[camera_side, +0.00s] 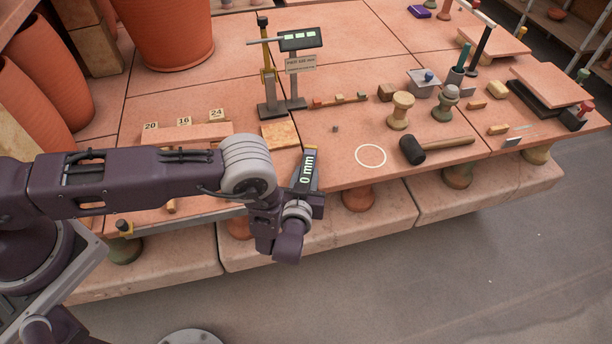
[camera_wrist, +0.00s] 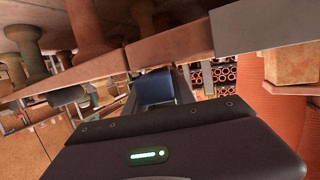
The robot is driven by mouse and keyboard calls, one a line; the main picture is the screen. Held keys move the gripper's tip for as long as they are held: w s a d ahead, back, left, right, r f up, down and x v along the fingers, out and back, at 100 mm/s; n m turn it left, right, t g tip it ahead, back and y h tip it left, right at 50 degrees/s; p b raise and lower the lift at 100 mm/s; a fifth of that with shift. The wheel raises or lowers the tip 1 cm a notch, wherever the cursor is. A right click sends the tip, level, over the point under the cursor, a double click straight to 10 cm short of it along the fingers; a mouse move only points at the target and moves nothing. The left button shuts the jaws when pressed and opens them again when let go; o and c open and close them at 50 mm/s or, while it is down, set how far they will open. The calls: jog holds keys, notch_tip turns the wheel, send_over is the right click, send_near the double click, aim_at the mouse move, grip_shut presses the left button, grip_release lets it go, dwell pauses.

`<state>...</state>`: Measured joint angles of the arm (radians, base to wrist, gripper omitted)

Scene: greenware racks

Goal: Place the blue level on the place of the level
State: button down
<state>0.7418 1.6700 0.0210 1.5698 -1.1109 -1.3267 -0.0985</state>
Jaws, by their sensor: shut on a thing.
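My gripper (camera_side: 308,168) is at the front edge of the slab table, its body marked "0 mm". In the wrist view, my gripper (camera_wrist: 160,88) is shut on a dark blue block, the blue level (camera_wrist: 154,90), seen end-on and only in part. I cannot make the level out in the side view. A pale ring outline (camera_side: 357,157) lies bare on the slab, to the right of my gripper; I cannot tell whether it marks the place of the level.
A mallet (camera_side: 412,150) lies right of the ring. A gauge stand (camera_side: 298,104) and number blocks (camera_side: 184,122) stand behind my arm. The slab around the ring is clear. The wrist view shows a slab edge (camera_wrist: 172,44) close above.

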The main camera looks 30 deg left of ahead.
jog(key=shift+f, duration=0.3)
jog(key=c, duration=1)
grip_release()
jog(key=shift+c, duration=0.2)
